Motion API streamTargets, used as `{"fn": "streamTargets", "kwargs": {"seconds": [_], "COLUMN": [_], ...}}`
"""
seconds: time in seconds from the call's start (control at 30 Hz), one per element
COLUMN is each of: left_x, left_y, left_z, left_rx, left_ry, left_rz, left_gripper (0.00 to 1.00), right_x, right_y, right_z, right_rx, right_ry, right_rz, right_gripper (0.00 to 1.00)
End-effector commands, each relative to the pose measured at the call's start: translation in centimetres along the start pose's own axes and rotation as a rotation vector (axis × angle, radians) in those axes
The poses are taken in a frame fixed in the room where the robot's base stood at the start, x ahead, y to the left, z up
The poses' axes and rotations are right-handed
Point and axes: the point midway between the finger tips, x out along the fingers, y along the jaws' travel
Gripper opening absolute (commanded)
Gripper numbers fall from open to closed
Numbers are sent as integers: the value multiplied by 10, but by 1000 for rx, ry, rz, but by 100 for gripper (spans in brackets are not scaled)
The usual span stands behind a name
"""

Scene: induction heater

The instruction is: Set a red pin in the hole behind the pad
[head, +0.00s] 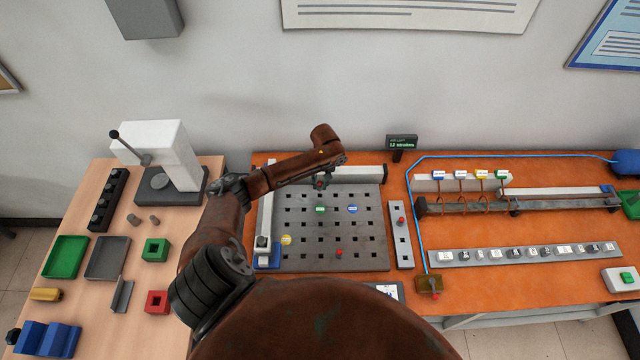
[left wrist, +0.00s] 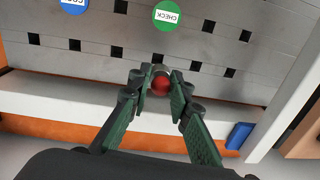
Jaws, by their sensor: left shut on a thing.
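The grey perforated plate (head: 300,262) carries a green pad (head: 320,209), a blue pad (head: 352,209) and a yellow pad (head: 286,240). The green pad reads "CHECK" in the left wrist view (left wrist: 167,15). My left gripper (head: 320,184) is at the plate's back edge, behind the green pad. In the left wrist view its green fingers (left wrist: 160,88) are shut on a red pin (left wrist: 161,86), close to a square hole in the row behind the pad. Whether the pin's lower end is in a hole is hidden. My right gripper is not in view.
Another red pin (head: 339,253) stands at the plate's front, and one (head: 401,220) on the narrow grey strip (head: 402,250) to the right. A pale rail (head: 365,174) borders the plate's back. A blue cable (head: 412,210) and copper coils (head: 480,203) lie farther right.

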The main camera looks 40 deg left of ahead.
Motion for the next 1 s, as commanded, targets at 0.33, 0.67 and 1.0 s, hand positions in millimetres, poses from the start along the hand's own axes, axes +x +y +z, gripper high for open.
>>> {"fn": "streamTargets", "kwargs": {"seconds": [0.33, 0.67, 1.0], "left_x": [19, 36, 41], "left_y": [1, 3, 3], "left_z": [0, 1, 0], "left_rx": [1, 0, 0], "left_ry": [1, -2, 0], "left_rz": [0, 1, 1], "left_gripper": [0, 0, 0], "right_x": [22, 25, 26], "right_y": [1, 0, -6], "right_z": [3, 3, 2], "right_rx": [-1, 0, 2], "right_ry": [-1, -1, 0], "right_rz": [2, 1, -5], "right_gripper": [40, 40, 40]}}
